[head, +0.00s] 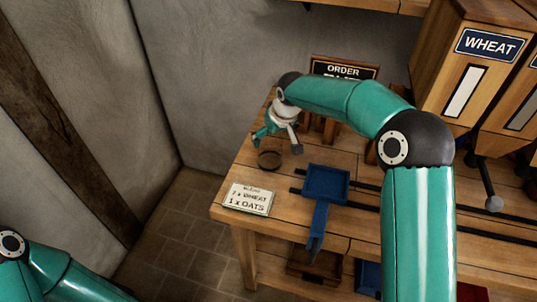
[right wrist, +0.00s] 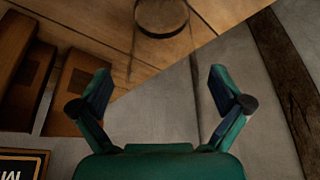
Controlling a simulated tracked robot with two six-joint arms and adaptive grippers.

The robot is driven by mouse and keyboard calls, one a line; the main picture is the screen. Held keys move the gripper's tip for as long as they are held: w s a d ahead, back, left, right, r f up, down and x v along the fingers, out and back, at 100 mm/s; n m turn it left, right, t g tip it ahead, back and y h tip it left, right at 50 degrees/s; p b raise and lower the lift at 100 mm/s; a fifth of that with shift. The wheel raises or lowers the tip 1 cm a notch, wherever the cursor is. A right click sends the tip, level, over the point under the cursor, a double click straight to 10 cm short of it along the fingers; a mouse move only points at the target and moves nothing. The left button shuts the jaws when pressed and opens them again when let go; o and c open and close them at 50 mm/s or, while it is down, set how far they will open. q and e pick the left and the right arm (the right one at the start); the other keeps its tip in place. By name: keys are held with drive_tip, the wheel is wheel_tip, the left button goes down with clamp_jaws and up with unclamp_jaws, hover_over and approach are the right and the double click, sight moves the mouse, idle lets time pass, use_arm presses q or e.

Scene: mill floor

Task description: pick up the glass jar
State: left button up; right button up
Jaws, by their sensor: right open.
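The glass jar (head: 269,159) stands on the wooden table near its left end, looking like a small clear vessel with a dark round part. It also shows at the top of the right wrist view (right wrist: 161,17), where its clear walls are hard to make out. My right gripper (head: 278,143) is open and empty, close to the jar in the head view. In the right wrist view its two fingers (right wrist: 160,86) are spread wide, with the jar's dark round part beyond them. My left arm shows at the lower left, but its gripper is out of view.
An order board (head: 343,69) stands behind my right arm. A card reading wheat and oats (head: 248,199) lies at the table's front left. A blue tray (head: 325,184) sits right of the jar. Wooden wheat bins (head: 450,85) stand at the back right. A wall borders the left.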

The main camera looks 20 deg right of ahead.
drive_tip(key=b+x, duration=0.1)
drive_tip(key=x, duration=0.3)
drive_tip(key=shift+w+a+f, duration=0.1)
drive_tip(key=shift+a+f, duration=0.05)
drive_tip(key=shift+f, duration=0.25)
drive_tip(key=shift+r, duration=0.1)
drive_tip(key=shift+c, duration=1)
drive_tip(key=c, duration=1.1)
